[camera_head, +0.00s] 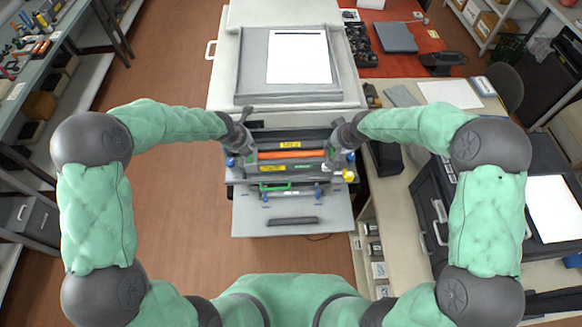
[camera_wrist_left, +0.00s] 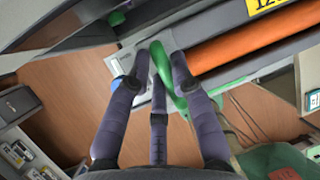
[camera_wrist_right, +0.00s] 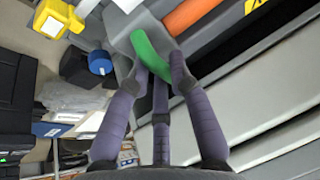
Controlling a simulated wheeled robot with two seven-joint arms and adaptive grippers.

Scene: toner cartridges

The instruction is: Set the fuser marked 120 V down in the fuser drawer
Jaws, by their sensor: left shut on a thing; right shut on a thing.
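The fuser (camera_head: 290,155) is a long grey unit with an orange roller and a yellow label; the label reads only in part, starting "12", in the left wrist view. It spans level between my two grippers. My left gripper (camera_head: 241,154) is shut on the green handle (camera_wrist_left: 161,62) at its left end. My right gripper (camera_head: 339,153) is shut on the green handle (camera_wrist_right: 146,52) at its right end. The fuser drawer (camera_head: 291,209) sticks out of the printer, with a dark front grip. The fuser is over its rear part; the gap between them cannot be told.
The printer (camera_head: 242,90) stands behind, a white sheet (camera_head: 299,57) on top. A green bar (camera_head: 288,187) and blue knobs show at the drawer. A yellow knob (camera_head: 348,175) is by my right gripper. A cabinet with boxes stands close right; open floor is left.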

